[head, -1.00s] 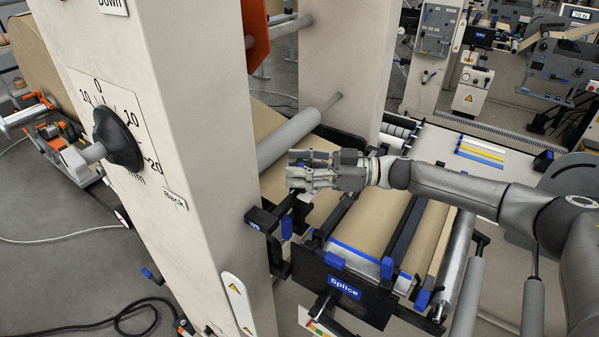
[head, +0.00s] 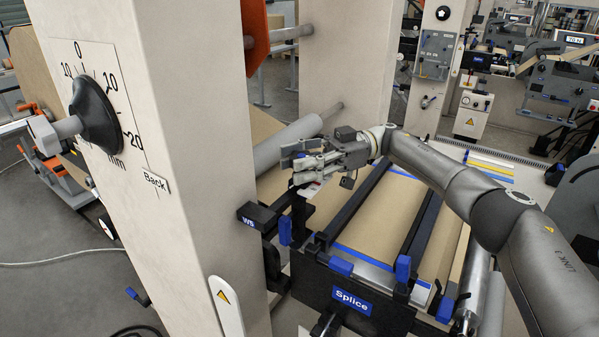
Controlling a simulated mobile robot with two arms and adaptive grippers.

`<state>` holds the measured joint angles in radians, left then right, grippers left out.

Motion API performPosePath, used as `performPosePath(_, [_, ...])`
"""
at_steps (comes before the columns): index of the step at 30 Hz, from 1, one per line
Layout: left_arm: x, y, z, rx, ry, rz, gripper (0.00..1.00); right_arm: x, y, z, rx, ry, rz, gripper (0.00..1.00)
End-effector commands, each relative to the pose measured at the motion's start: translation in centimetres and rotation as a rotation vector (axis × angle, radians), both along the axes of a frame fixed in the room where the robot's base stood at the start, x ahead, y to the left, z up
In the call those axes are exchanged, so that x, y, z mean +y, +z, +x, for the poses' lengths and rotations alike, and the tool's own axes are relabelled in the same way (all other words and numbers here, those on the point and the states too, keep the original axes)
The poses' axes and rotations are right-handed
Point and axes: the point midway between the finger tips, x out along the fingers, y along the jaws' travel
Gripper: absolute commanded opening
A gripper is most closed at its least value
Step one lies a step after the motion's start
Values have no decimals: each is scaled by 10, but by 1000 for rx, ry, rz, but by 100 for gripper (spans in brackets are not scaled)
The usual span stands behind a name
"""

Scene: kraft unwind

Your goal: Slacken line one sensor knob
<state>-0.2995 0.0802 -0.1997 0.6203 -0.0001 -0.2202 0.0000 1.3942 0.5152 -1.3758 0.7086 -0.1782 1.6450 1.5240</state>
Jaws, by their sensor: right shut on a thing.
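My right gripper (head: 303,158) reaches in from the right, just right of the large cream column. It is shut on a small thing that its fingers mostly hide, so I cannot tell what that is. A pale piece with a little red shows just under the fingers. Below the gripper, a black sensor-like bracket (head: 257,217) marked WS sticks out beside the column, with a blue grip (head: 285,231) on it. A large black dial knob (head: 96,115) with a millimetre scale is on the column's left face, well away from the gripper. My left gripper is out of view.
The cream column (head: 205,150) stands close on the left. The splice table (head: 350,302), with brown kraft web and blue clamps, lies below my right arm. A grey roller (head: 290,140) runs behind the gripper. More machines stand at the back right.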

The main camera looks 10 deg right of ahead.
Motion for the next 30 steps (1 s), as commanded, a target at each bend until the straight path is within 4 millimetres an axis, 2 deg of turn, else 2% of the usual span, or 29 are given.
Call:
performPosePath(1, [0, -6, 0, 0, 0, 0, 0, 1, -12, -1, 7, 13, -16, 19])
performPosePath(19, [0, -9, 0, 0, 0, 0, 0, 0, -9, -2, 7, 37, -17, 19])
performPosePath(20, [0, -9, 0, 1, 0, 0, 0, 0, -9, -2, 7, 37, -17, 44])
performPosePath(24, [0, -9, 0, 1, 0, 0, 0, 0, -7, -1, 4, 35, -14, 62])
performPosePath(25, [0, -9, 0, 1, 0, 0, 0, 0, -6, -1, 4, 35, -12, 65])
performPosePath(30, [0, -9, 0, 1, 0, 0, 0, 0, -4, -1, 1, 33, -10, 65])
